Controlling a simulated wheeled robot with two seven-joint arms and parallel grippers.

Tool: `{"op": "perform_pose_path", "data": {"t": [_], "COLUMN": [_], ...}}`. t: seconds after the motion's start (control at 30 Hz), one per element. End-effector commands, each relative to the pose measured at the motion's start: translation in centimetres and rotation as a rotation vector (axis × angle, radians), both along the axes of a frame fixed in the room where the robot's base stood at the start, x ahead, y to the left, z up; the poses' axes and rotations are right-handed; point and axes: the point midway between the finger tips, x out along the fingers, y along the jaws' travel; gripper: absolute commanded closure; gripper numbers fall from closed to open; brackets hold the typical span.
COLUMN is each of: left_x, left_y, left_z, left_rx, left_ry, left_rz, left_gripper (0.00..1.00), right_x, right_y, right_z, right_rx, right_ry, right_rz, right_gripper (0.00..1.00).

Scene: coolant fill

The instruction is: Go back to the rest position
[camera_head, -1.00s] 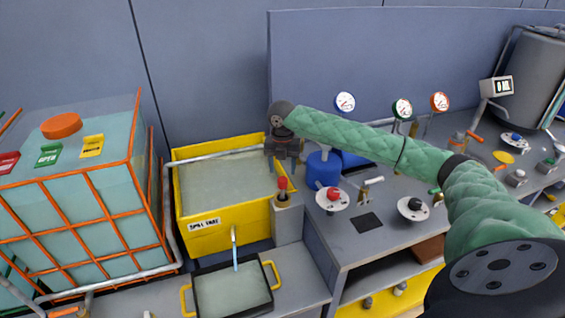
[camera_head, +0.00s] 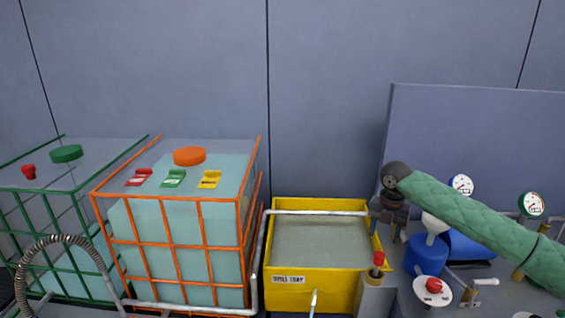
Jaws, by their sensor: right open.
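My right arm comes in from the right in a green padded sleeve. My right gripper (camera_head: 389,220) points down just right of the yellow spill tray (camera_head: 345,289), above and behind the red-tipped lever (camera_head: 378,259). It is open, and I see nothing held in it. A blue container with a white funnel-like top (camera_head: 427,254) stands just right of the gripper, partly behind the sleeve. My left gripper is not in view.
An orange-framed tank (camera_head: 180,236) of pale liquid stands left of the spill tray, with a green-framed tank (camera_head: 62,233) farther left. A grey pipe (camera_head: 258,265) runs between tank and tray. A grey panel (camera_head: 460,130) stands behind the arm.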

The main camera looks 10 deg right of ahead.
Motion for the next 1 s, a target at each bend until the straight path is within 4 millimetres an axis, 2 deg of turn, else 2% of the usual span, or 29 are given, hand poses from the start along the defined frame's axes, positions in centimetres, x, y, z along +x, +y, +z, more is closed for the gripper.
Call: {"op": "perform_pose_path", "data": {"t": [0.17,0.37,0.5,0.7,1.0], "left_x": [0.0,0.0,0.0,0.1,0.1], "left_y": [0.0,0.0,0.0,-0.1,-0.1], "left_z": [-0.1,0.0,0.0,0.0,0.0], "left_rx": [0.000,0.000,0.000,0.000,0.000], "left_ry": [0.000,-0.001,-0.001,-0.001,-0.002], "left_rz": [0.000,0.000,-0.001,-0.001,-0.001], "left_gripper": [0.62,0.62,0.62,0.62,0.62], "right_x": [-0.8,-3.1,-5.2,-8.7,-14.6], "right_y": [2.9,8.7,12.6,17.4,23.1], "right_z": [-2.8,-8.0,-11.2,-14.9,-18.9], "right_rx": [0.008,0.033,0.064,0.121,0.222], "right_ry": [-0.007,-0.035,-0.057,-0.082,-0.100], "right_rz": [-0.038,-0.159,-0.263,-0.436,-0.749], "right_gripper": [0.46,0.46,0.46,0.46,0.46]}}
